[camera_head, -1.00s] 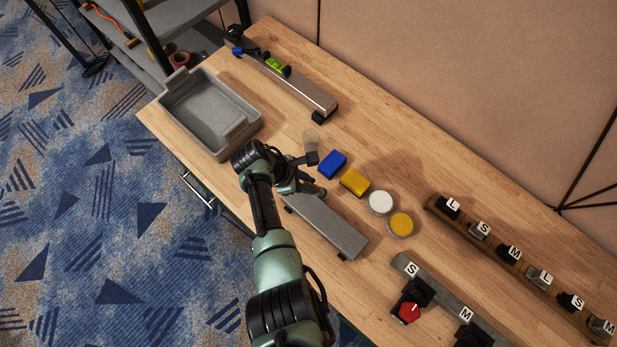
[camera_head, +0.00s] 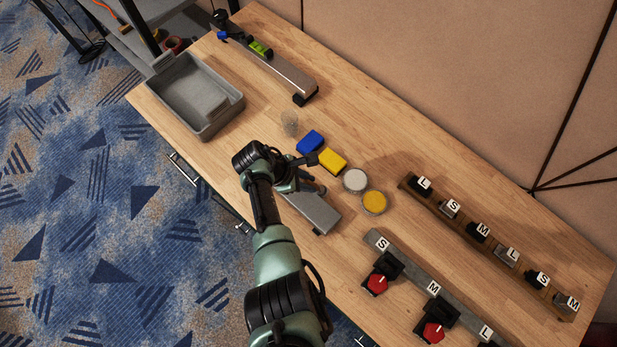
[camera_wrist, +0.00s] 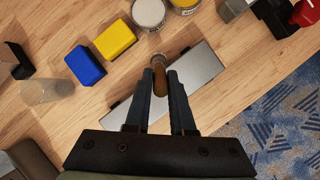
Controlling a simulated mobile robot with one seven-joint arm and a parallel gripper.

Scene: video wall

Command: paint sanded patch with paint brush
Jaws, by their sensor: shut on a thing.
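My gripper (camera_wrist: 160,88) is shut on a brush (camera_wrist: 160,78) with a brown wooden handle. The brush points down, and its bristles are hidden or too small to make out. In the head view my gripper (camera_head: 300,178) is above the bench, and the brush is not clear there. A grey panel (camera_wrist: 196,75) lies under my gripper; it also shows in the head view (camera_head: 318,213). I cannot make out a sanded patch on it. An open white paint can (camera_head: 355,180) and an open yellow paint can (camera_head: 374,202) stand to the right of my gripper.
A blue block (camera_head: 311,142) and a yellow block (camera_head: 332,160) lie beside my gripper. A clear cup (camera_head: 290,123) stands behind them. A grey tray (camera_head: 227,112) is at the left. Labelled racks (camera_head: 465,226) and red knobs (camera_head: 377,284) take up the right.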

